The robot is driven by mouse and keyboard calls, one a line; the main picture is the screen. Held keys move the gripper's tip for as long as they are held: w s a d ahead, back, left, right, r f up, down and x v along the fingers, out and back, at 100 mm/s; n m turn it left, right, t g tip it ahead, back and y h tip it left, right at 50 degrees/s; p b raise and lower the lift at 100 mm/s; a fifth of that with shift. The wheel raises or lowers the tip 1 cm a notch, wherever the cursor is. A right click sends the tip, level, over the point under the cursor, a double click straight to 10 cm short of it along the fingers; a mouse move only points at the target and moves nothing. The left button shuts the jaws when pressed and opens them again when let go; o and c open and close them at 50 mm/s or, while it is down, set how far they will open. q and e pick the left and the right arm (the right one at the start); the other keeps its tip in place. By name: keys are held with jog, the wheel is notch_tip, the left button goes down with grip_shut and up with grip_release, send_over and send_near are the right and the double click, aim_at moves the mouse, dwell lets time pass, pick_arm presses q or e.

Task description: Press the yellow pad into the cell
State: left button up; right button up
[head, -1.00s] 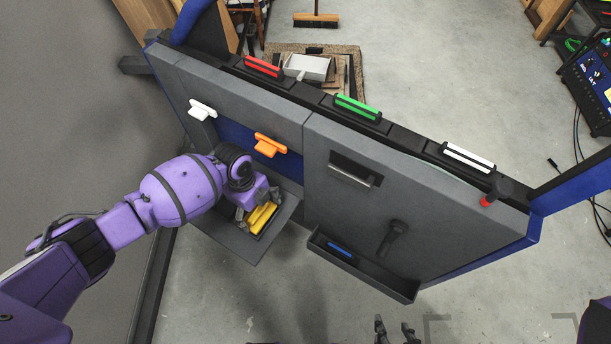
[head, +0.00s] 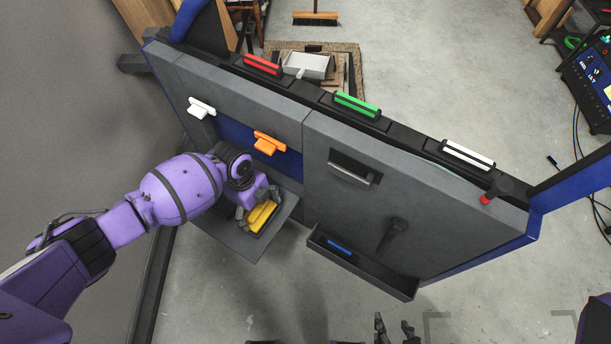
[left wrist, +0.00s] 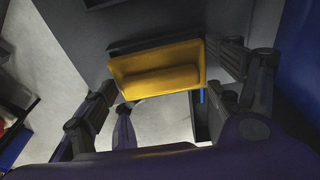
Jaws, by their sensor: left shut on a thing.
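The yellow pad (head: 262,216) is at the grey panel that juts out from the lower left of the door. In the left wrist view the yellow pad (left wrist: 157,68) lies between my left fingers, with a dark strip along its far edge. My left gripper (head: 258,211) is shut on the pad. Dark edging shows around the pad in the head view, but I cannot tell whether the pad is seated in a cell or just above it. My right gripper (head: 396,329) is open and empty at the bottom edge of the head view.
Red (head: 263,65), green (head: 357,104) and white (head: 468,154) pads sit along the door's top rail. An orange handle (head: 269,143) and a white handle (head: 201,107) stick out above the panel.

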pick_arm(q)
jog(key=shift+f+b, duration=0.65)
jog(key=shift+f, duration=0.35)
jog(key=o, duration=1.2)
jog(key=shift+c, duration=0.2)
notch_tip(320, 180, up, 12)
jog(key=w+a, duration=0.1)
jog(key=shift+a, duration=0.1)
